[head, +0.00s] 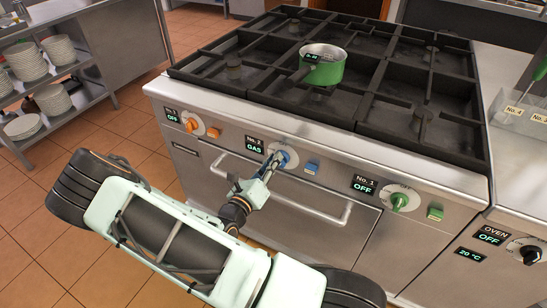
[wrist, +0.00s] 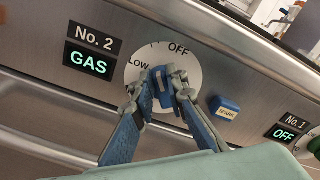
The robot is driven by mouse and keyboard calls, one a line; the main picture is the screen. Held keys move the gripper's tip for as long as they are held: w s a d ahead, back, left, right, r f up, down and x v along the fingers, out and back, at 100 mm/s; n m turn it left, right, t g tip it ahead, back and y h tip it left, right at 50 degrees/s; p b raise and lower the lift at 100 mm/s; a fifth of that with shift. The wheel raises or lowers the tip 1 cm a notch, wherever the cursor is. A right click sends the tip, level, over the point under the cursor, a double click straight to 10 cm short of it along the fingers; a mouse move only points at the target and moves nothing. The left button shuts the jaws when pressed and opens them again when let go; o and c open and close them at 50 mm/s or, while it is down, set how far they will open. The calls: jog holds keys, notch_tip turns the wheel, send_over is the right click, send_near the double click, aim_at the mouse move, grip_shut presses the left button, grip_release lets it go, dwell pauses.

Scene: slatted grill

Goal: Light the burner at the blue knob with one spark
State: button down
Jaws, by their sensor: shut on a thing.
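The blue knob (wrist: 162,92) sits on a white dial marked OFF and LOW, on the stove's front panel. My gripper (wrist: 160,88) is shut on it, one finger on each side; it also shows in the head view (head: 273,163). The display beside the knob (wrist: 88,62) reads GAS under No. 2. A blue spark button (wrist: 225,108) is to the right of the knob, apart from my gripper; it also shows in the head view (head: 312,167). No flame is visible on the hob.
A green pot (head: 323,66) stands on the hob grates, its handle pointing left. An orange knob (head: 192,125) and a green knob (head: 399,201) flank the blue one, their displays reading OFF. An oven handle bar (head: 300,205) runs below the panel.

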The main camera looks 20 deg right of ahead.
dwell(0.3)
jog(key=c, duration=1.9)
grip_release()
jog(key=shift+c, duration=0.2)
jog(key=shift+a, duration=0.1)
jog(key=v, duration=1.2)
